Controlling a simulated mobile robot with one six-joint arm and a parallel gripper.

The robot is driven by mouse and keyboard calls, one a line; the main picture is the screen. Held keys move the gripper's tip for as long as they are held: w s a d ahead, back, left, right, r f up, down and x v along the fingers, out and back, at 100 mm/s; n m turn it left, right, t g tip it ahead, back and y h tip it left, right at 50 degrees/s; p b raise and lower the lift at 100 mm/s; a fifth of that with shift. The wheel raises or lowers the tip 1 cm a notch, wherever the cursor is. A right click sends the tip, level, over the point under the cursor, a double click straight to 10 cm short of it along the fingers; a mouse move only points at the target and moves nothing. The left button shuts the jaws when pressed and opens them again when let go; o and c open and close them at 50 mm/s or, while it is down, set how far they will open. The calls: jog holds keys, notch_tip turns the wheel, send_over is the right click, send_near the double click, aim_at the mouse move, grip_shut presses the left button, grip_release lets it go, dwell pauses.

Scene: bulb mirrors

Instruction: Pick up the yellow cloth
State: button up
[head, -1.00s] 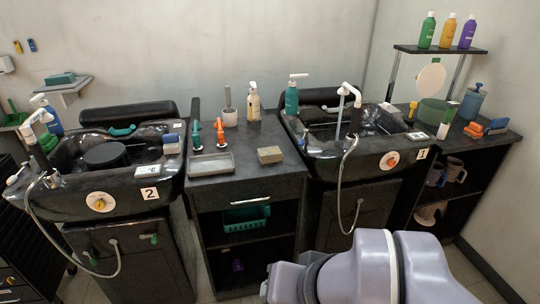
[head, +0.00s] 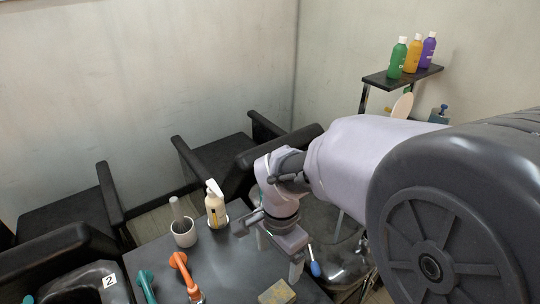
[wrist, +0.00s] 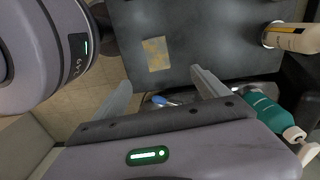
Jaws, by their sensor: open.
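A small flat square piece, patchy dull yellow and grey, lies on the dark counter (head: 222,268); I take it for the yellow cloth (head: 277,293). In the wrist view the cloth (wrist: 157,54) lies flat near the counter's edge, beyond my fingertips and roughly between their lines. My gripper (head: 280,258) is open and empty, above the counter near the cloth and apart from it. In the wrist view my gripper (wrist: 160,80) shows both fingers spread, with nothing between them.
A cream pump bottle (head: 216,208) and a grey cup (head: 184,232) stand behind. A teal bottle (wrist: 265,112) is close to my right finger in the wrist view. A basin (head: 345,262) is at the right.

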jog(key=b, duration=0.5)
send_over(277, 295)
notch_tip(277, 295, down, 12)
jog(key=shift+w+d+r, duration=0.1)
jog(key=shift+d, duration=0.05)
notch_tip(277, 295, down, 6)
jog(key=shift+r+b, duration=0.1)
jog(key=shift+b, duration=1.15)
jog(key=shift+r, duration=0.1)
jog(key=c, duration=1.5)
